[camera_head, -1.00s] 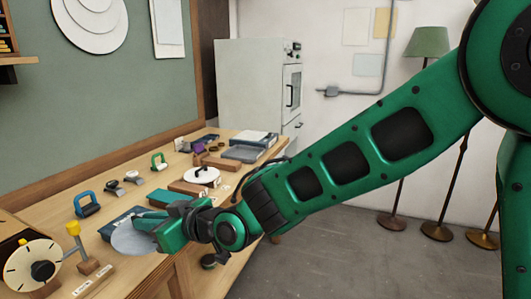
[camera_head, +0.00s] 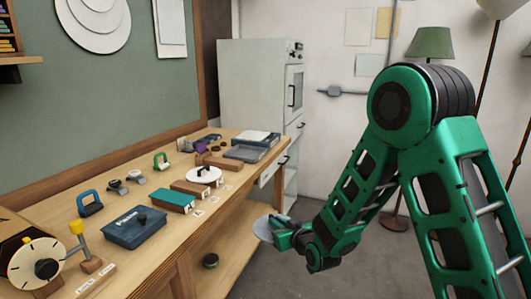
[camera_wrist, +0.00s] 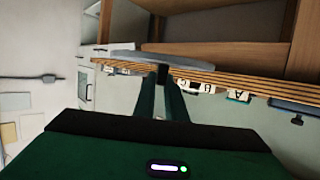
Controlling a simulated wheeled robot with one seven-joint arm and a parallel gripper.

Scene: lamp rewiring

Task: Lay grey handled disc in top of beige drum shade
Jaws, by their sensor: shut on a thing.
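My gripper (camera_head: 287,234) is shut on the grey handled disc (camera_head: 264,229), which hangs off the front of the bench over the floor. In the wrist view, the fingers (camera_wrist: 163,82) pinch the disc's short dark handle, and the pale disc (camera_wrist: 200,63) shows nearly edge-on beyond them. A pale shade (camera_head: 497,6) shows at the top right corner of the head view, cut off by the frame. I cannot tell whether it is the beige drum shade; its top is out of view.
The wooden bench (camera_head: 110,258) holds a dark blue box (camera_head: 135,230), a teal-topped block (camera_head: 173,198), a white disc on a block (camera_head: 204,174) and a dial (camera_head: 36,262). A green-shaded lamp (camera_head: 431,42) stands behind my arm. Open floor (camera_head: 258,278) lies below the disc.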

